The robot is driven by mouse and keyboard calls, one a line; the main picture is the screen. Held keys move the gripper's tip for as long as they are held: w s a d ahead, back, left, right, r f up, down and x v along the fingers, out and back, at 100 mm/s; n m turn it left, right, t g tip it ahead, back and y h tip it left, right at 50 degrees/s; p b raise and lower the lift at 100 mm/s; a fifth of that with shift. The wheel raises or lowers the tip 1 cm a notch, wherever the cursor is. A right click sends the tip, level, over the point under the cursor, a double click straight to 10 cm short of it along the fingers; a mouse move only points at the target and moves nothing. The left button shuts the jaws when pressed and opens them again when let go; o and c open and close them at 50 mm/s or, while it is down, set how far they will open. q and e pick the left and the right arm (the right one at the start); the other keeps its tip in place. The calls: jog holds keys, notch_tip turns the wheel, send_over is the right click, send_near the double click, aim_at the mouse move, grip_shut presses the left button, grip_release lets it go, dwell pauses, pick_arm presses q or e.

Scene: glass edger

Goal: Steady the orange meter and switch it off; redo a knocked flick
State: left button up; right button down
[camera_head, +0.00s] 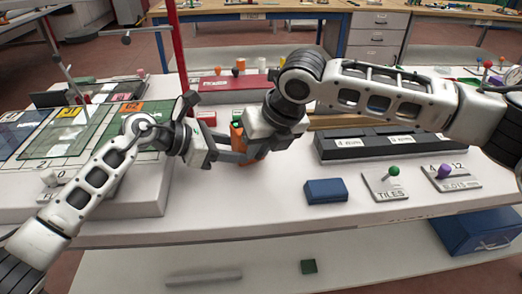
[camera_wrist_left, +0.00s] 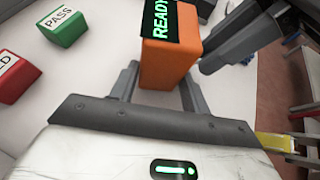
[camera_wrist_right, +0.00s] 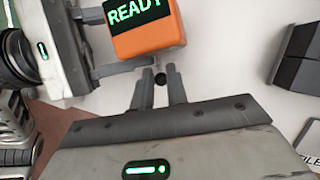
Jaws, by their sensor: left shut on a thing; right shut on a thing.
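The orange meter (camera_head: 237,133) stands on the white bench, partly hidden by my grippers. Its display glows green with READY in the left wrist view (camera_wrist_left: 166,60) and the right wrist view (camera_wrist_right: 148,36). My left gripper (camera_wrist_left: 160,78) has its fingers on both sides of the meter's body and is shut on it. My right gripper (camera_wrist_right: 158,77) is shut on a small black knob (camera_wrist_right: 160,79) beside the meter's lower edge. How the knob joins the meter is hidden. Part of the right gripper shows close to the meter in the left wrist view.
Green PASS (camera_wrist_left: 62,26) and red (camera_wrist_left: 16,76) blocks stand near the meter. A blue block (camera_head: 326,191) and plates with a green knob (camera_head: 393,171) and a purple knob (camera_head: 443,171) lie right. A dark slotted rack (camera_head: 382,143) stands behind them.

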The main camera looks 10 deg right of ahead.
jog(key=shift+w+r+g, duration=0.1)
jog(key=shift+w+g, duration=0.05)
jog(key=shift+g, duration=0.25)
jog(key=c, duration=1.4)
grip_release()
jog(key=v, duration=1.2)
jog(key=shift+a+r, duration=0.1)
jog(key=shift+a, duration=0.15)
